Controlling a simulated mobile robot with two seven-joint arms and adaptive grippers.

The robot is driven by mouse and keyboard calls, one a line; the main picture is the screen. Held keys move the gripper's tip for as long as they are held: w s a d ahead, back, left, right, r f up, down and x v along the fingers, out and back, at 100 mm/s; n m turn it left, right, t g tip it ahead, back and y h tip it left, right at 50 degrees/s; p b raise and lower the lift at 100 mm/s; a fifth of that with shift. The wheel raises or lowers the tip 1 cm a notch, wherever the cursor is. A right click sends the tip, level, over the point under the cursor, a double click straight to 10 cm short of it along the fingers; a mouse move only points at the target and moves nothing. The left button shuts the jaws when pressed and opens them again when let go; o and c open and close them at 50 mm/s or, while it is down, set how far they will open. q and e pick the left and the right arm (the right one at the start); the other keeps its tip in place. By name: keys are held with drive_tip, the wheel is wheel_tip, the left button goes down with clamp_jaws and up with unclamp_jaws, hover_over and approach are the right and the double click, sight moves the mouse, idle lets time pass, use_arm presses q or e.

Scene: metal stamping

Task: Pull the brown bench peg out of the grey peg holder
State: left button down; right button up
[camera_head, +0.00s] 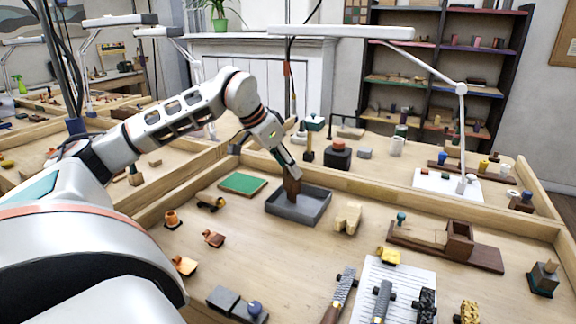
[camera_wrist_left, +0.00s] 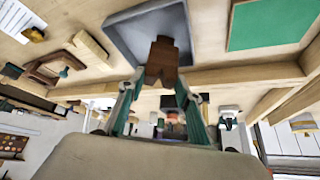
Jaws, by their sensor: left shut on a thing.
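The brown bench peg (camera_head: 292,187) is between the fingers of my left gripper (camera_head: 287,168), which is shut on it. The peg stands roughly upright, its lower end inside the outline of a shallow grey open tray (camera_head: 284,212). I cannot tell whether it touches the tray floor. In the left wrist view the peg (camera_wrist_left: 164,58) shows a notched end between the fingertips of my left gripper (camera_wrist_left: 158,88), with the grey tray (camera_wrist_left: 118,40) beyond it. A grey block (camera_head: 223,299) lies at the front left; I cannot tell which grey thing is the peg holder. My right gripper is not in view.
A green mat (camera_head: 243,184) lies left of the tray, and a pale wooden piece (camera_head: 348,217) lies right of it. A raised wooden bench edge (camera_head: 350,182) runs behind. Files and a paper sheet (camera_head: 400,280) are at the front right. Bare bench shows in front of the tray.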

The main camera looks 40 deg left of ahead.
use_arm(q)
drive_tip(key=shift+f+b, duration=0.3)
idle(0.4)
drive_tip(key=c, duration=1.4)
unclamp_jaws()
drive_tip(key=shift+o, duration=0.2)
drive_tip(key=v, duration=1.2)
drive_tip(key=shift+a, duration=0.1)
